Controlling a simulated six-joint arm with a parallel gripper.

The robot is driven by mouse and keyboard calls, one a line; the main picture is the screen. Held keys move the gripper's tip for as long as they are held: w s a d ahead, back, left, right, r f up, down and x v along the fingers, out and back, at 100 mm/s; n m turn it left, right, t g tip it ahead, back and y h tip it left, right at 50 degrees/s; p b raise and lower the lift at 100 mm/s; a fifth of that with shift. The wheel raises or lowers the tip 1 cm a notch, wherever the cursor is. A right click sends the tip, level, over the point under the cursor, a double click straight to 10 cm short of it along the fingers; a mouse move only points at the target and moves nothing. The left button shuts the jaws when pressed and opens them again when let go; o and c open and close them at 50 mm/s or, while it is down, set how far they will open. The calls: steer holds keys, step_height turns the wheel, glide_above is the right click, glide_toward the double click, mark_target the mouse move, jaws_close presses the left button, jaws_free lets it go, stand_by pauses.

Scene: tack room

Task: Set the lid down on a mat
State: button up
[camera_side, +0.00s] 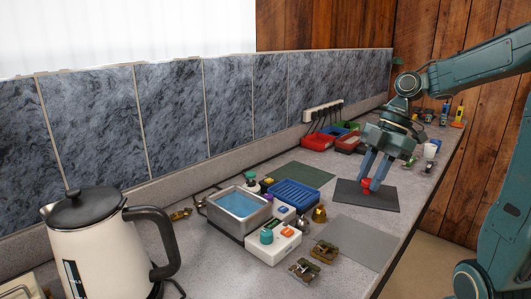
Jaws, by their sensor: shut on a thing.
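My gripper (370,186) points down over the dark grey mat (384,204) and is shut on a small red thing (366,183), which I take to be the lid. The fingers hide part of it. It is at or just above the mat; I cannot tell whether it touches. A lighter grey mat (355,243) lies nearer the camera, and a dark green mat (306,175) lies further left, by the wall side.
A metal basin of blue liquid (239,208), a blue ribbed tray (293,194) and a white box with knobs (272,243) stand left of the mats. Brass pieces (305,268) lie near the front edge. A kettle (100,245) fills the near left. Coloured bins (330,137) stand behind.

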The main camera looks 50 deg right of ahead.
mark_target(383, 187)
step_height(383, 187, down, 8)
steer(key=shift+r, duration=0.25)
steer(key=shift+f, duration=2.15)
steer(key=shift+f, duration=0.1)
steer(key=o, duration=1)
steer(key=v, duration=1.2)
